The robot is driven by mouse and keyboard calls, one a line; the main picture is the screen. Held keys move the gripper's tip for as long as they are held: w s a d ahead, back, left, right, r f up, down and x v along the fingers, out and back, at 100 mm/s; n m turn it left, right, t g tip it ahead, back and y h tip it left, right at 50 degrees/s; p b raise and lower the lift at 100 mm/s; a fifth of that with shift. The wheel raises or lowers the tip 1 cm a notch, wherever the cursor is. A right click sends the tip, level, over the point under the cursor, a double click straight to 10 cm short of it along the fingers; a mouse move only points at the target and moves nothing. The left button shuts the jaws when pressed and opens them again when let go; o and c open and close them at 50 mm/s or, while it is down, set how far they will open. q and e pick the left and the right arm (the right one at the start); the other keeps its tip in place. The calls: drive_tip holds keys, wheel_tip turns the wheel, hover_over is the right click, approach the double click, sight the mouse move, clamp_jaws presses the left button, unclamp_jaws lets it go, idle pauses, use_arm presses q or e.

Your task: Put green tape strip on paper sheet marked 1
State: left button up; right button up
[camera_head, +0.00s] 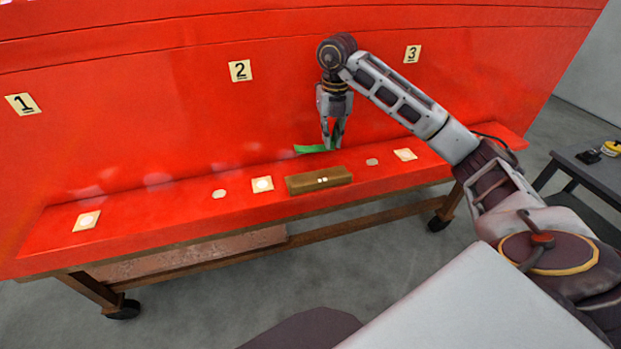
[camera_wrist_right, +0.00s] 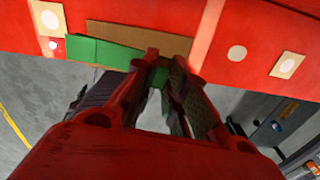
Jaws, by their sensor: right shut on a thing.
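The green tape strip (camera_head: 311,149) is held at my right gripper (camera_head: 333,146), its free end sticking out to the left. In the right wrist view the green strip (camera_wrist_right: 98,52) extends left from the fingertips of my right gripper (camera_wrist_right: 160,62), which are shut on it. The gripper is above the red ledge, just behind the brown block (camera_head: 319,181). The paper marked 1 (camera_head: 23,104) is on the red wall at the far left. Square paper sheets lie on the ledge; the one below the 1 (camera_head: 86,221) has a pale round spot. My left gripper is out of view.
Papers marked 2 (camera_head: 240,71) and 3 (camera_head: 412,54) are on the wall. More square sheets (camera_head: 262,186) (camera_head: 405,155) and small pale discs (camera_head: 219,194) lie on the ledge. A dark side table (camera_head: 590,168) stands at the right. The ledge's left stretch is mostly clear.

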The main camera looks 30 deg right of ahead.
drive_tip(key=shift+s+d+n, duration=0.3)
drive_tip(key=shift+s+n, duration=0.1)
drive_tip(key=shift+n, duration=0.1)
idle(0.4)
drive_tip(key=shift+f, duration=0.1)
hover_over(336, 176)
drive_tip(key=w+d, duration=0.1)
drive_tip(key=w, duration=0.3)
drive_tip(key=shift+s+f+p, duration=0.15)
drive_tip(key=shift+f+p, duration=0.05)
drive_tip(key=shift+f, duration=1.35)
drive_tip(key=shift+s+f+p, duration=0.1)
drive_tip(key=shift+f+p, duration=0.1)
drive_tip(key=shift+f, duration=1.3)
drive_tip(key=shift+f, duration=0.1)
drive_tip(key=shift+f+p, duration=0.4)
drive_tip(key=shift+f, duration=1.35)
